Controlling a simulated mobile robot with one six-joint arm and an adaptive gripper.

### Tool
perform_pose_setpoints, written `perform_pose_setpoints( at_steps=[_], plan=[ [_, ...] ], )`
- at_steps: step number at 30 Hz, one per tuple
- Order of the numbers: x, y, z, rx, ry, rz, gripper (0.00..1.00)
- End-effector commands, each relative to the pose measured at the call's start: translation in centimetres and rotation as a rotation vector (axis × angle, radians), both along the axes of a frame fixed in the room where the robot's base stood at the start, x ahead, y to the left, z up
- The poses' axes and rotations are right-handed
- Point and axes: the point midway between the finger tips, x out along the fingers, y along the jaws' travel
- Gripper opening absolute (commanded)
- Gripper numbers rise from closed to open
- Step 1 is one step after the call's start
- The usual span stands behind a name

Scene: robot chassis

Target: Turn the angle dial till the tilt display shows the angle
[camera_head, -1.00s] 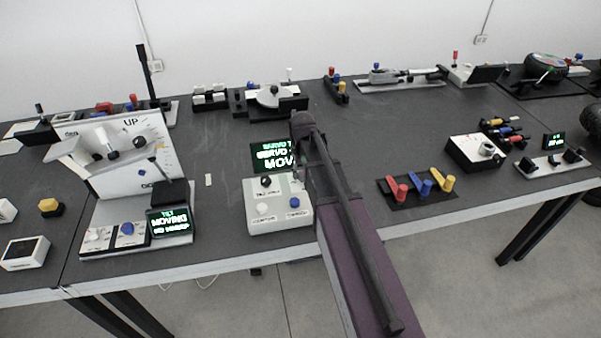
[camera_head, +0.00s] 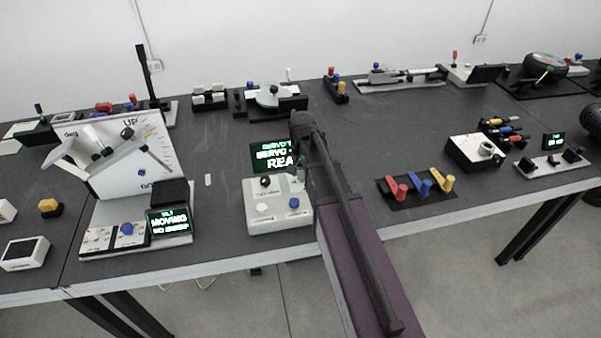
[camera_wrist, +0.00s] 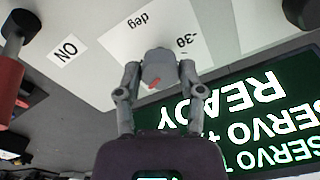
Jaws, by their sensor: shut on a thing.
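The angle dial (camera_wrist: 160,72) is a grey knob with a red mark, on a white panel lettered "deg" and "-30" in the wrist view. My gripper (camera_wrist: 158,66) is shut on it, one finger at each side. In the head view my gripper (camera_head: 301,174) is at the back right of a white control box (camera_head: 280,222), and my arm hides the dial there. The servo display (camera_head: 276,158) behind the box reads "READY" on its lowest line, also in the wrist view (camera_wrist: 250,115). No angle is readable; its upper lines are partly cut off.
The box also carries a black knob (camera_head: 266,181), a white knob (camera_head: 262,208) and a blue knob (camera_head: 294,203). At the left, an "UP" board (camera_head: 125,175) stands behind a display (camera_head: 169,221) reading "MOVING". Coloured levers (camera_head: 422,187) stand to the right of my arm.

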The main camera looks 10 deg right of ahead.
Motion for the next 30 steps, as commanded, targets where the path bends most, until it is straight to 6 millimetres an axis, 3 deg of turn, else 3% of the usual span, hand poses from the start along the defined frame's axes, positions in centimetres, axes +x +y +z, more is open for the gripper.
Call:
perform_pose_setpoints(
  at_steps=[10,11,13,14,30],
  plan=[
    [-0.36,0.04,-0.05,0.001,0.008,-0.001,0.02],
    [-0.36,0.04,-0.05,0.001,0.008,-0.001,0.59],
    [-0.33,0.04,-0.05,0.001,0.006,-0.001,0.80],
    [-0.30,0.04,-0.05,0.001,0.005,-0.001,0.84],
    [-0.06,0.04,0.59,0.000,0.001,0.024,0.85]
  ],
)
